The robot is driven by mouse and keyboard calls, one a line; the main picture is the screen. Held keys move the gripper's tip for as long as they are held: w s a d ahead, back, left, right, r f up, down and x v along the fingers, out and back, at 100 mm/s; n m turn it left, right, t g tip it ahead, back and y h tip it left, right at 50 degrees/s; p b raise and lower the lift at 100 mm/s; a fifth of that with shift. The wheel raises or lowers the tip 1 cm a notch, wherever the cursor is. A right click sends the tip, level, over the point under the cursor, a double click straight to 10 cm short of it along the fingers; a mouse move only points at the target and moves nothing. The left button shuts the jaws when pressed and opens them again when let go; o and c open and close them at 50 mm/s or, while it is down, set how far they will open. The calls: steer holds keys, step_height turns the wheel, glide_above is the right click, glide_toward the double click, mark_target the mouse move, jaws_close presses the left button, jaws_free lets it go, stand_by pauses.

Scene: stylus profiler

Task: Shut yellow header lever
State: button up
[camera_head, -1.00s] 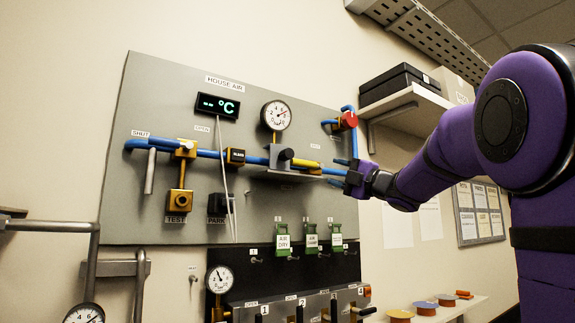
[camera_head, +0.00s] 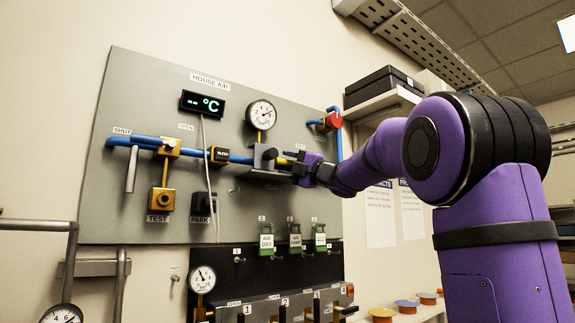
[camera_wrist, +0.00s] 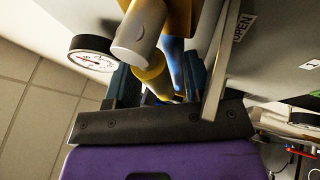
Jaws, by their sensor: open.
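The yellow header lever (camera_head: 286,161) shows only as a small yellow piece right of the grey block (camera_head: 265,156) on the blue header pipe. My gripper covers the rest. In the wrist view, the yellow bar (camera_wrist: 154,76) points towards my gripper behind a grey round knob (camera_wrist: 136,40). My gripper (camera_head: 296,168) is open at the lever's right end. In the wrist view, its two dark fingers (camera_wrist: 158,80) stand on either side of the yellow bar. I cannot tell whether they touch it. An OPEN label (camera_wrist: 243,27) is on the panel nearby.
A thin shelf (camera_head: 262,174) juts out under the grey block. A round gauge (camera_head: 261,114) sits above it. A red-handled valve (camera_head: 333,121) and blue pipe are to the upper right. Green tags (camera_head: 295,236) hang below. A wall shelf with a black case (camera_head: 382,84) is behind my arm.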

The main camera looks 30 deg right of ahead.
steer(key=shift+w+a, duration=0.1)
steer(key=shift+c, duration=0.2)
jaws_close()
